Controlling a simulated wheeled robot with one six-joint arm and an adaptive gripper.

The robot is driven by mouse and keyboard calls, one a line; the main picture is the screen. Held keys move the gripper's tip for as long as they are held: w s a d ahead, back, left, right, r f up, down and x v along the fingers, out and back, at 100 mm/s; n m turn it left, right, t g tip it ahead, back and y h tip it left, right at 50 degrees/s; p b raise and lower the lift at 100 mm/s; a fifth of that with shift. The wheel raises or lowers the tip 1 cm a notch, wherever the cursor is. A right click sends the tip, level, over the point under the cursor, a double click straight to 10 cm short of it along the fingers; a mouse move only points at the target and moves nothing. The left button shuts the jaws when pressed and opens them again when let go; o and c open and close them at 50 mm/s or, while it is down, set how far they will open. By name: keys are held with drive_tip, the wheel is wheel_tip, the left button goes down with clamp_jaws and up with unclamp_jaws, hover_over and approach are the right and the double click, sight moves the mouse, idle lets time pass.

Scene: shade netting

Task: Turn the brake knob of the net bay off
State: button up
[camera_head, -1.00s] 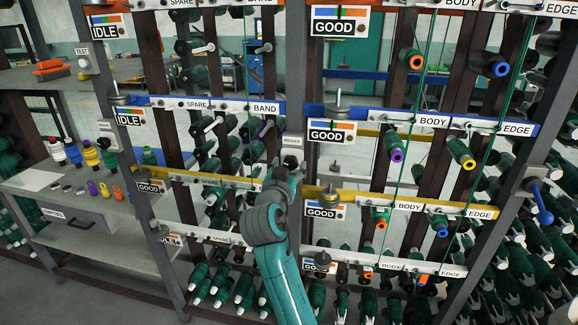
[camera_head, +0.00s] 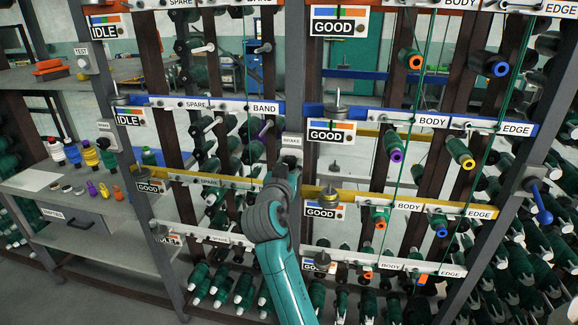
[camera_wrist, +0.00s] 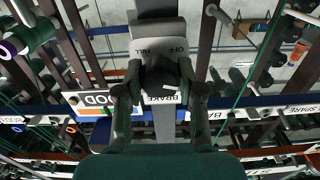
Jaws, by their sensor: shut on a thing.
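The brake knob (camera_wrist: 158,78) is a dark round knob on a grey box, seen upside down in the wrist view. A white mark shows on its face, and the plate around it carries the word OFF and a second, hard-to-read word. My gripper (camera_wrist: 160,90) is shut on the knob, with one dark finger on each side of it. In the head view the grey brake box (camera_head: 292,139) with its BRAKE label is on the post between two bays.
A yellow rail (camera_head: 375,199) and a blue rail (camera_head: 390,115) cross the racks near my arm. Green threads and several green bobbins are close on the right. A grey bench (camera_head: 110,222) with coloured spools stands at the left.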

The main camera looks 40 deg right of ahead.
drive_tip(key=n, duration=1.2)
idle(0.8)
drive_tip(key=o, duration=1.1)
drive_tip(key=shift+o, duration=0.2)
drive_tip(key=shift+s+a, duration=0.1)
drive_tip(key=v, duration=1.1)
drive_tip(key=shift+s+a, duration=0.3)
